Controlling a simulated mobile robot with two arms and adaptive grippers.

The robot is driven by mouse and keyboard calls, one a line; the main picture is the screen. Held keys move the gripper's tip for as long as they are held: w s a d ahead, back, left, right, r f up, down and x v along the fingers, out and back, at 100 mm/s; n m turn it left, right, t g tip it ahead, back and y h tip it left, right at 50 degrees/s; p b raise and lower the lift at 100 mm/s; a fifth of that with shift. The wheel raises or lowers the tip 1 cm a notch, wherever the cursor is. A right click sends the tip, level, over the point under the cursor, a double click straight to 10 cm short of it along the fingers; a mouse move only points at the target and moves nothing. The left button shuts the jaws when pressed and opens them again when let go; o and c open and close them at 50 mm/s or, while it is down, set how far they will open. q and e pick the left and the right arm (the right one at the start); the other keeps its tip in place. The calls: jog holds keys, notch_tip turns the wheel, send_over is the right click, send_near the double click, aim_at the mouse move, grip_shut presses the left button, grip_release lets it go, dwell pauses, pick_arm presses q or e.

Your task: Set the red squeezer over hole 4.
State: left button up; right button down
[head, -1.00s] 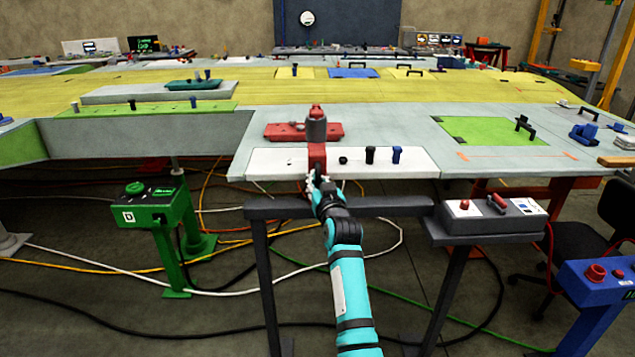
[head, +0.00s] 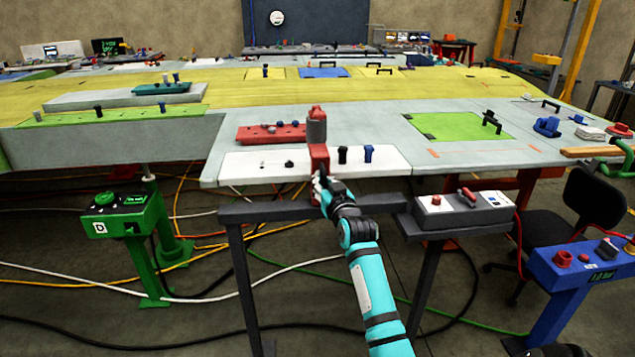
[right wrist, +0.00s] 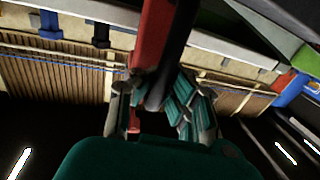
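The red squeezer (head: 319,157), with a grey cylinder on top, stands upright at the front of the white strip (head: 238,168). My right gripper (head: 320,187) is shut on its lower part. In the right wrist view the red body (right wrist: 150,35) runs up from between my right gripper's fingers (right wrist: 155,98). Along the strip, a small dark spot and a low black stub (head: 289,164) show left of the squeezer. A black pin (head: 343,155) and a blue pin (head: 368,153) stand to its right. The squeezer hides the strip behind it. No hole numbers are legible.
A red tray (head: 257,134) lies behind the strip. A green panel (head: 450,126) lies to the right on the grey table. A dark rail (head: 270,212) runs below the table edge, and a grey control box (head: 470,208) stands right of my right arm.

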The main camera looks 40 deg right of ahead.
jog(key=c, duration=2)
grip_release()
jog(key=shift+a+f, duration=0.15)
jog(key=shift+f, duration=0.25)
jog(key=o, duration=0.7)
jog(key=shift+s+r, duration=0.3)
jog(key=shift+r, duration=0.05)
jog(key=shift+w, duration=0.15)
jog(key=v, duration=1.2)
